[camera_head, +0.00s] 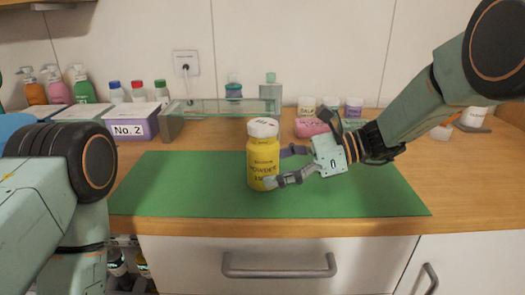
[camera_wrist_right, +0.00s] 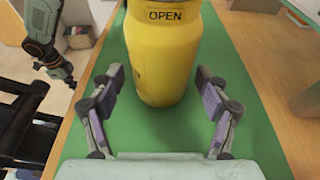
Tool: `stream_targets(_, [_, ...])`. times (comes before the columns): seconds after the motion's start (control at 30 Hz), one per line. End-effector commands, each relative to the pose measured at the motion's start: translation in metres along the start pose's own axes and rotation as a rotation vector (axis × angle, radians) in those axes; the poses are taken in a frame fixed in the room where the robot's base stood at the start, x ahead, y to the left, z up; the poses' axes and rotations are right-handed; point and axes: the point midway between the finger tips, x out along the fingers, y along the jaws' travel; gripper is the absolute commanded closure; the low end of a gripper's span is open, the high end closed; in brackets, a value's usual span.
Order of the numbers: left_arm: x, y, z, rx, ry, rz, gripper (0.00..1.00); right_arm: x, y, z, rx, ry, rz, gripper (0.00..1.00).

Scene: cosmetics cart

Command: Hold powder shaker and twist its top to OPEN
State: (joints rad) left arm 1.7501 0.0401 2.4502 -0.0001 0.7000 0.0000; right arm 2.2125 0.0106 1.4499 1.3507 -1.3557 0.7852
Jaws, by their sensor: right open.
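The powder shaker (camera_head: 263,165) is a yellow bottle with a white top (camera_head: 263,128), standing upright on the green mat (camera_head: 190,190). My right gripper (camera_head: 281,168) is open and comes in from the right at the shaker's lower body. In the right wrist view the shaker (camera_wrist_right: 162,60) stands between the two spread fingers (camera_wrist_right: 158,82), with a visible gap on the left. The word OPEN shows on its upper part there; its top is cut off. My left arm is at the left of the head view. Part of it shows small in the wrist view, fingers unclear.
A glass shelf (camera_head: 225,107) stands behind the mat, with a purple No. 2 box (camera_head: 130,122) to its left. Pump bottles (camera_head: 57,88) stand back left. A pink item (camera_head: 312,127) and small jars (camera_head: 330,104) sit behind my right gripper. The mat around the shaker is clear.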

Motion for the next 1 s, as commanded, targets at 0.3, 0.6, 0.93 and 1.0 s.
stream_targets(0.3, [-0.0023,0.0000,0.0000,0.000,0.000,0.000,1.00,0.0131,-0.0010,-0.0004,0.000,0.000,0.000,0.24])
stream_targets(0.6, [-0.0021,0.0000,0.0000,0.000,0.000,0.000,1.00,0.0130,-0.0010,-0.0005,0.000,0.000,-0.001,0.33])
stream_targets(0.93, [-0.0021,0.0000,-0.0001,0.000,0.000,0.000,0.98,0.0128,-0.0010,-0.0004,0.000,0.000,-0.001,0.58])
stream_targets(1.0, [-0.0020,0.0007,-0.0016,0.000,0.004,0.004,0.92,0.0128,-0.0010,-0.0004,0.000,0.000,-0.001,0.59])
